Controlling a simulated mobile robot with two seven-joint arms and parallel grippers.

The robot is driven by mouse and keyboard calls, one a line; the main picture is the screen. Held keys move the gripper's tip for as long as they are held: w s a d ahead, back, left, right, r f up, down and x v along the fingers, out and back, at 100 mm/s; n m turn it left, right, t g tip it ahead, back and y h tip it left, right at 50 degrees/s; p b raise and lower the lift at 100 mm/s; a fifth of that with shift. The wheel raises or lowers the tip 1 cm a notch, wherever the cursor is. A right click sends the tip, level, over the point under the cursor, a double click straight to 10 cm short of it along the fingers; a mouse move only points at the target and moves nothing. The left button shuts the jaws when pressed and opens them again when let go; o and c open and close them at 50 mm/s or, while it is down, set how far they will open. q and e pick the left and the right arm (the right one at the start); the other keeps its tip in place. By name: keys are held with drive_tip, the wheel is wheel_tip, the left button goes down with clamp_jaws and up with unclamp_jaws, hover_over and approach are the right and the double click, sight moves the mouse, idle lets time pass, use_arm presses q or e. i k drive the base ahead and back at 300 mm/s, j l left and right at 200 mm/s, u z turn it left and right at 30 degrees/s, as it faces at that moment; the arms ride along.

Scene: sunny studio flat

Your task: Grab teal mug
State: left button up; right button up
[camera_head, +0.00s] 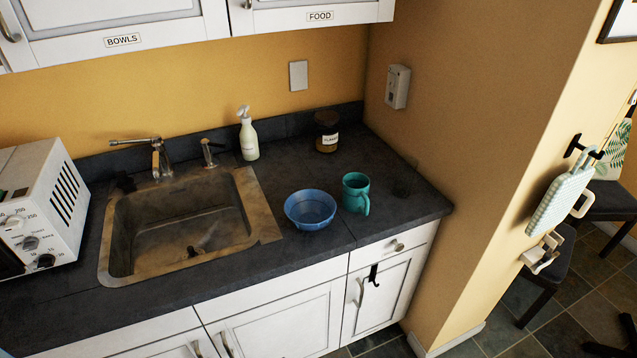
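The teal mug (353,190) stands upright on the dark countertop, right of the sink and near the counter's front right part. Its opening faces up and its handle points toward the front, slightly right. A blue bowl (310,222) sits just left of the mug, with a small gap between them. Neither of my grippers shows in the head view.
A sink (263,208) with a faucet lies left of the bowl. A pump bottle (249,138) and a dark-lidded jar (327,140) stand behind. A white toaster oven (62,240) is at far left. The wall (470,150) bounds the counter's right; upper cabinets (310,18) hang above.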

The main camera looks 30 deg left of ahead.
sight(356, 186)
drive_tip(key=i+l+u, duration=0.1)
drive_tip(key=u, duration=0.35)
drive_tip(key=i+l+u, duration=0.25)
drive_tip(key=u, duration=0.2)
drive_tip(key=i+l+u, duration=0.15)
drive_tip(key=u, duration=0.35)
drive_tip(key=l, duration=0.1)
